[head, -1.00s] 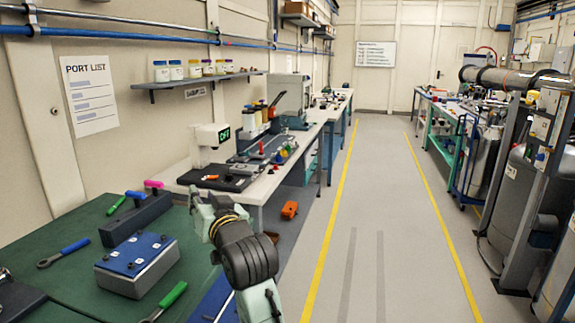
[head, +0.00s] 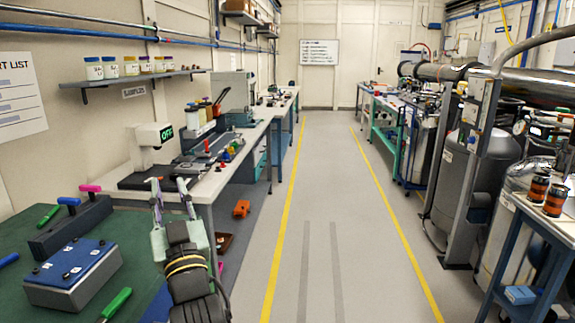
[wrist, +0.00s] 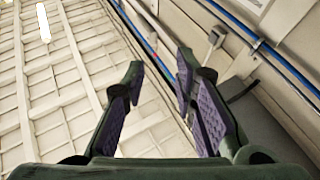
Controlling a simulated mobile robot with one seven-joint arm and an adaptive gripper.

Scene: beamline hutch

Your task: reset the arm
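My arm (head: 190,266) stands folded at the lower left of the head view, in front of the green-topped bench (head: 140,270). My gripper (head: 169,186) points up at its top end, its two fingers apart. In the wrist view my gripper (wrist: 158,75) has both fingers spread, with purple pads and nothing between them. No object touches the fingers.
A blue-topped block (head: 75,270) and a green-handled tool (head: 115,305) lie on the bench left of my arm. A display device (head: 150,145) stands on the white bench behind. The aisle floor (head: 335,200) is clear. A small blue-framed stand (head: 540,225) is at the right.

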